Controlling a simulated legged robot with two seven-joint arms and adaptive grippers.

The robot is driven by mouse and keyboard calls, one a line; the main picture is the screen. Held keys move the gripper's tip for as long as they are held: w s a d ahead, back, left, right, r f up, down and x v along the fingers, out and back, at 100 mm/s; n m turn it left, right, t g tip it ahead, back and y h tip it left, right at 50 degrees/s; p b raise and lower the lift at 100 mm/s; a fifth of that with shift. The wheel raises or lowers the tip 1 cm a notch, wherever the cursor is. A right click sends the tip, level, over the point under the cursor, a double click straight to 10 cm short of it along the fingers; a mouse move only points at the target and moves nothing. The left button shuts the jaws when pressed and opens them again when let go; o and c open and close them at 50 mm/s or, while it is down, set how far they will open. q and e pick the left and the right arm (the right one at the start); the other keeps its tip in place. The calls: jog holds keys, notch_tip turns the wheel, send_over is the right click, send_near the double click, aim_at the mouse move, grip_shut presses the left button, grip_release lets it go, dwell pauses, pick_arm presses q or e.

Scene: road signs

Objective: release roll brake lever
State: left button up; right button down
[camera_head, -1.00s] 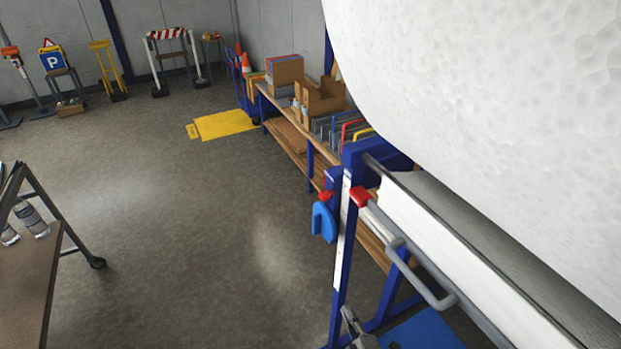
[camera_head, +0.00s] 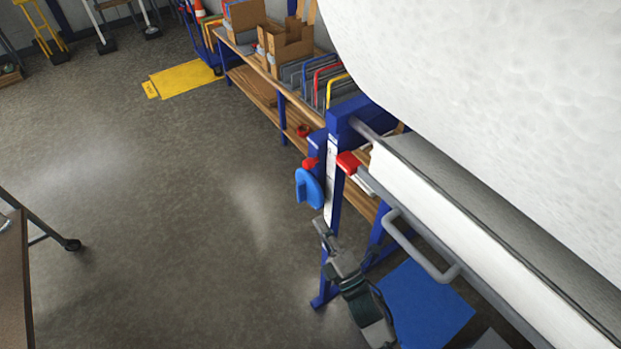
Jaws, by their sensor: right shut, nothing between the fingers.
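A large white roll (camera_head: 480,90) fills the upper right on a blue stand (camera_head: 345,122). At the stand's left end a small red knob (camera_head: 311,163) sits above a rounded blue piece (camera_head: 309,188). Just to the right, a red block (camera_head: 347,163) caps the end of a grey bar. I cannot tell for sure which red part is the brake lever. My right gripper (camera_head: 319,225) is shut and empty, below the blue piece and apart from both red parts in the picture. My left gripper is not in view.
A grey loop handle (camera_head: 420,250) sticks out below the roll, right of my right gripper. A wooden shelf bench (camera_head: 262,80) with boxes and sign frames stands behind. A brown-topped cart (camera_head: 14,270) is at the left edge. The floor between is clear.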

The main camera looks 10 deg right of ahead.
aim_at(308, 166)
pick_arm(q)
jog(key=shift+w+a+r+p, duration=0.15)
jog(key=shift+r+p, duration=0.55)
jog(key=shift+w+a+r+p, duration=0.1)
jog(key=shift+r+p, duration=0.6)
pick_arm(e)
jog(key=d+x, duration=0.2)
jog(key=x, duration=1)
jog(key=shift+w, duration=0.3)
